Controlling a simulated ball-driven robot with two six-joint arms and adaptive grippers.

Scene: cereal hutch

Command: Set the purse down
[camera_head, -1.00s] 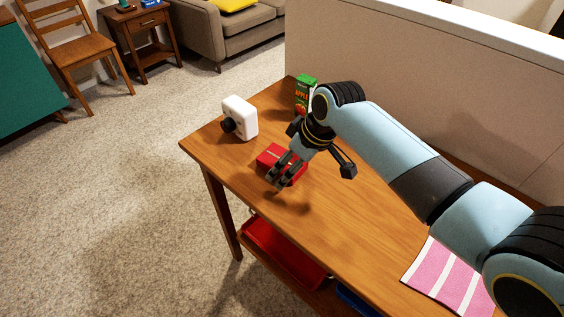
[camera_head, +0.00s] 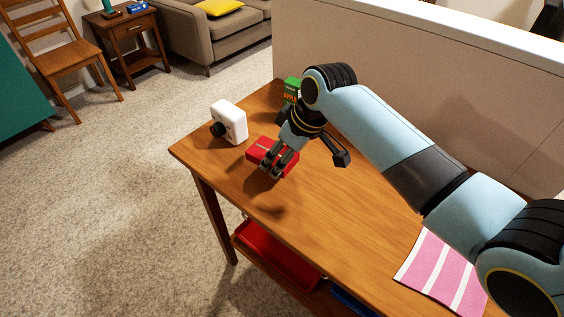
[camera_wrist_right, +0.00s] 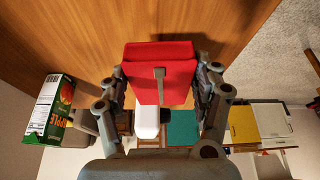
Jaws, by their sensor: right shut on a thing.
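The red purse (camera_head: 281,154) is at the far end of the wooden table, partly covered by my right gripper's fingers in the head view. My right gripper (camera_head: 271,170) is shut on the purse. In the right wrist view the purse (camera_wrist_right: 160,70) sits between the two fingers, with its flap and a grey clasp strip facing the camera. I cannot tell whether its underside touches the table. My left gripper is not in view.
A white boxy device (camera_head: 229,122) with a black knob stands just left of the purse. A green apple juice carton (camera_head: 291,88) is behind the gripper, near the partition (camera_head: 420,90). A pink striped cloth (camera_head: 445,270) lies nearer. The table's middle (camera_head: 330,215) is clear.

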